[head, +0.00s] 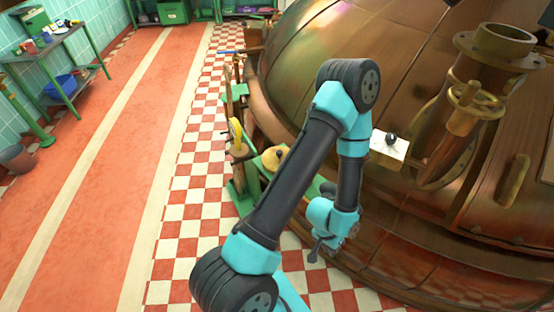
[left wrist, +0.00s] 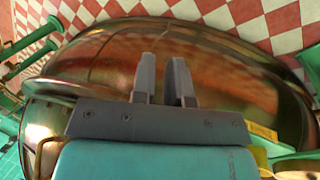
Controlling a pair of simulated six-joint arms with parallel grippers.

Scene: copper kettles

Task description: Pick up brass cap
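A round brass piece with a small knob, which looks like the brass cap (head: 274,158), sits on a green stand (head: 240,197) left of the arm in the head view. My left gripper (head: 317,250) hangs low beside the kettle, to the right of and below the cap in the picture. In the left wrist view, its two grey fingers (left wrist: 163,75) stand a little apart with nothing between them. I cannot make out the cap for certain in the left wrist view. My right gripper is not in view.
The large copper kettle (head: 330,50) fills the right side. It carries a brass valve (head: 475,97) and a white box (head: 389,149). A yellow wheel (head: 236,133) stands near the cap. A green table (head: 50,45) is at the far left. The red floor (head: 110,130) is clear.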

